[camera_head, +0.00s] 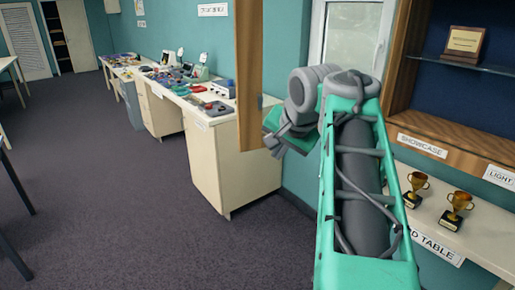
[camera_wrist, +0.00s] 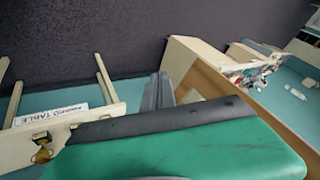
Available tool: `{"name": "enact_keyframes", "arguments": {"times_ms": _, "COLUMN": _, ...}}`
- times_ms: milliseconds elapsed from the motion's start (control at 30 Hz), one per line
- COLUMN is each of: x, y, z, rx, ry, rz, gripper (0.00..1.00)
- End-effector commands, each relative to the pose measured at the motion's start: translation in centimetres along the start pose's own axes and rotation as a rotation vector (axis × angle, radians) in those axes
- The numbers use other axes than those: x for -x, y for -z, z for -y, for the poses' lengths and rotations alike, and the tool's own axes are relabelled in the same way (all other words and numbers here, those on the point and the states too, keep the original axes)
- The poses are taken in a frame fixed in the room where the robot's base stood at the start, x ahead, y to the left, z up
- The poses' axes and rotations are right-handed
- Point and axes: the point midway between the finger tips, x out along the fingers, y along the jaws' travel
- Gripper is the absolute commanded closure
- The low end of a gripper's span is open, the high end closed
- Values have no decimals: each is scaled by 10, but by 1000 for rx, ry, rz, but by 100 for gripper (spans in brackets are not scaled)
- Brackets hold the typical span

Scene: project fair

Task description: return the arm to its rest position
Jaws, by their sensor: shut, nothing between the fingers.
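My arm (camera_head: 352,180), green and grey, reaches up from the bottom right of the head view and bends to the left at its top. My gripper (camera_head: 272,146) is at the end of that bend, close to the lower end of an upright wooden panel (camera_head: 248,80) in the picture. I cannot tell whether they touch. In the wrist view the dark fingers of my gripper (camera_wrist: 158,92) are side by side, shut and empty, above the floor.
A showcase (camera_head: 420,138) with a plaque (camera_head: 463,42) is at right. Two trophies (camera_head: 457,209) stand on a white table (camera_head: 477,245) below it.

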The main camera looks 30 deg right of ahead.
Motion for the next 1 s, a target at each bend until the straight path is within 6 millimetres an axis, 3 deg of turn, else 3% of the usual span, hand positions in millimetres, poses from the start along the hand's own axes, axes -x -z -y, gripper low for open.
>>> {"name": "enact_keyframes", "arguments": {"times_ms": 133, "x": 1, "y": 0, "z": 0, "rx": 65, "ry": 0, "rz": -1, "gripper": 100}}
{"name": "enact_keyframes", "arguments": {"times_ms": 267, "x": 0, "y": 10, "z": -3, "rx": 270, "ry": -2, "rz": -29, "gripper": 100}}
{"name": "enact_keyframes", "arguments": {"times_ms": 433, "x": -59, "y": -23, "z": -74, "rx": 414, "ry": -107, "rz": 63, "gripper": 100}}
{"name": "enact_keyframes", "arguments": {"times_ms": 500, "x": -76, "y": -49, "z": -104, "rx": 438, "ry": -152, "rz": 113, "gripper": 100}}
{"name": "enact_keyframes", "arguments": {"times_ms": 600, "x": -96, "y": -103, "z": -127, "rx": 495, "ry": -194, "rz": 201, "gripper": 100}}
{"name": "enact_keyframes", "arguments": {"times_ms": 733, "x": -108, "y": -186, "z": -137, "rx": 575, "ry": -223, "rz": 312, "gripper": 100}}
{"name": "enact_keyframes", "arguments": {"times_ms": 833, "x": -105, "y": -243, "z": -126, "rx": 695, "ry": -201, "rz": 378, "gripper": 100}}
{"name": "enact_keyframes", "arguments": {"times_ms": 900, "x": -98, "y": -267, "z": -106, "rx": 795, "ry": -153, "rz": 391, "gripper": 100}}
{"name": "enact_keyframes", "arguments": {"times_ms": 1000, "x": -86, "y": -286, "z": -73, "rx": 912, "ry": -84, "rz": 381, "gripper": 100}}
